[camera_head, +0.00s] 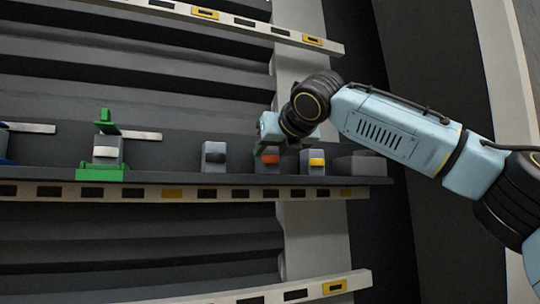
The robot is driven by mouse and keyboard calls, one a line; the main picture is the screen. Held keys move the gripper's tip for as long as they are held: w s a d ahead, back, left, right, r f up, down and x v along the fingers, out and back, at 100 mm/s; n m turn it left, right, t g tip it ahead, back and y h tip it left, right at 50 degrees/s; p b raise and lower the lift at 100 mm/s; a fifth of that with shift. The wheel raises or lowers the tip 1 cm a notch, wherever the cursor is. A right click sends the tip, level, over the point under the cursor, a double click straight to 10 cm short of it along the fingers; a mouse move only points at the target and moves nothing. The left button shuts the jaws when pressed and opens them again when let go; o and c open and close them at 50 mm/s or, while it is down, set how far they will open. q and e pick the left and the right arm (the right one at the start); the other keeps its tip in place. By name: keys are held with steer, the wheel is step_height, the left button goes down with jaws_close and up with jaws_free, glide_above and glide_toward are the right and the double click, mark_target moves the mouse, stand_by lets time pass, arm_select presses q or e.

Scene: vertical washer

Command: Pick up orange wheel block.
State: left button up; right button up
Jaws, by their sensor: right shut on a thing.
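The orange wheel block (268,161), a grey block with an orange wheel on its front, stands on the middle shelf between two similar blocks. My right gripper (269,148) is above it, pointing down, and is shut on its upper part. The arm partly hides the top of the block and the fingers. The block appears upright at shelf level; whether it touches the shelf is hard to tell. My left gripper is not in view.
A grey piece (360,164) sits near the shelf's right end. A green fixture (103,172) holds a block farther left. The shelf's front rail (230,193) runs below.

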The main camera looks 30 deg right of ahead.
mark_target(272, 155)
step_height(272, 155, up, 18)
steer(key=p, duration=0.6)
steer(key=shift+f, duration=0.15)
